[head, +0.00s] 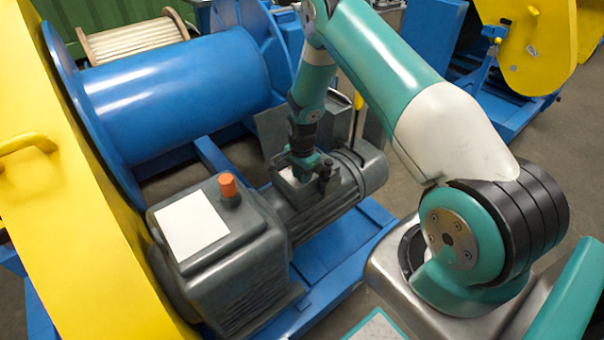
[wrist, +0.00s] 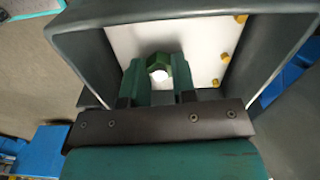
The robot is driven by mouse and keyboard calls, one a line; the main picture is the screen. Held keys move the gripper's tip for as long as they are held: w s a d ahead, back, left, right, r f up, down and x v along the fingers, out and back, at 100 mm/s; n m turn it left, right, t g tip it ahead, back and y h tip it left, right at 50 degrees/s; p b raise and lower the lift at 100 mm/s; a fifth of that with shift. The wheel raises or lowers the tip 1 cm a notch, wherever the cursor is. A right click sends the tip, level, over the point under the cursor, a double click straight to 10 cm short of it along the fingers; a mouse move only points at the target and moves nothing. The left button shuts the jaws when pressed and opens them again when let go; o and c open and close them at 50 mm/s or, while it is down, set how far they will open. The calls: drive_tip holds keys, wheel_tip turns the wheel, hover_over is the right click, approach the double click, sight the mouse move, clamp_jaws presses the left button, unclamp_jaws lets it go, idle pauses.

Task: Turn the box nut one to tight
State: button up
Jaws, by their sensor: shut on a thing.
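The box nut one appears to be the green hexagonal nut (wrist: 181,71) in the wrist view, set in the pale interior of an open grey terminal box (wrist: 78,38). My gripper (wrist: 158,76) reaches into the box, with its two green fingers on either side of the nut and shut on it. A round white end shows between the fingers. In the head view my gripper (head: 304,164) points down at the box on top of the grey motor (head: 335,205); the nut is hidden there.
Several small brass-coloured pieces (wrist: 225,57) sit along the right side of the box interior. The box walls stand close around my gripper. A grey gearbox (head: 215,250) with an orange cap (head: 228,185) is in front left of the motor. A blue drum (head: 180,90) lies behind.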

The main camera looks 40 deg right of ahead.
drive_tip(key=shift+w+r, duration=0.15)
drive_tip(key=shift+r, duration=0.05)
drive_tip(key=o, duration=0.8)
drive_tip(key=shift+o, duration=0.6)
drive_tip(key=shift+f, duration=0.1)
wheel_tip(320, 180, up, 18)
drive_tip(key=p, duration=0.1)
drive_tip(key=shift+f+p, duration=0.25)
drive_tip(key=shift+p, duration=0.05)
